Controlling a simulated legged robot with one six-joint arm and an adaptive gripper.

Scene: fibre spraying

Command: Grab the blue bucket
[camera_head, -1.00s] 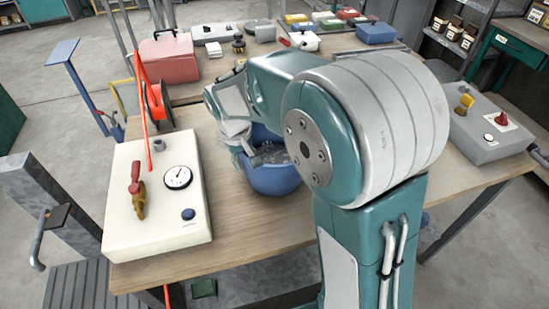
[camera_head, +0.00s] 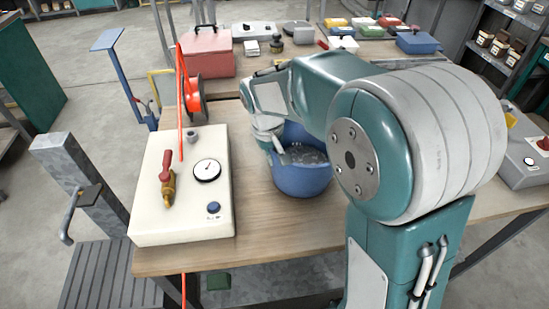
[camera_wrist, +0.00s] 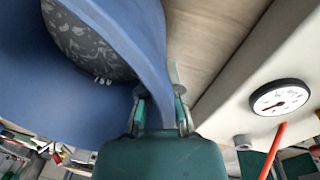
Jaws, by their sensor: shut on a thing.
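The blue bucket (camera_head: 303,180) stands on the wooden table, partly hidden behind my arm in the head view. Grey speckled contents show inside it. In the wrist view the blue bucket (camera_wrist: 157,60) fills the upper left, and its wall runs down between my fingers. My gripper (camera_wrist: 160,112) is shut on the bucket's wall at the rim, one finger on each side. In the head view my gripper (camera_head: 279,146) is at the bucket's left side, and its fingertips are hard to make out.
A cream control box (camera_head: 185,205) with a gauge and red-handled valve stands just left of the bucket. An orange hose reel (camera_head: 195,100) and a red toolbox (camera_head: 207,55) are behind it. The bare table (camera_head: 255,235) in front of the bucket is clear.

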